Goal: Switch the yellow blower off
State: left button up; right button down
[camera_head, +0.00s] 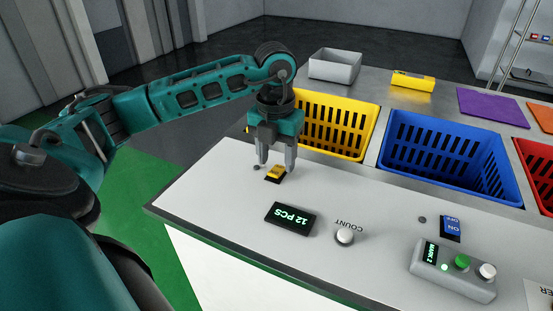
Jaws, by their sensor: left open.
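A small yellow rocker switch (277,173) on a black base sits on the white counter, near its left end. My left gripper (276,164) points down just above it, open, with one finger to each side of the switch. I cannot tell if the fingers touch the switch, and its lettering is too small to read. A small dark round spot (257,167) lies just left of the switch, partly beside the finger. No blower body is clearly recognisable. My right gripper is out of view.
Behind the counter (215,190) stand a yellow crate (360,125), a blue crate (447,150) and a red crate (546,180).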

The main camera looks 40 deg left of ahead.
aim_at(276, 171)
pick_arm(q)
notch_tip(276, 171, up, 12)
jog(key=p, duration=0.1)
jog(key=shift+s+f+p, duration=0.2)
jog(key=shift+f+p, duration=0.05)
jog(key=shift+p, duration=0.1)
dwell(0.4)
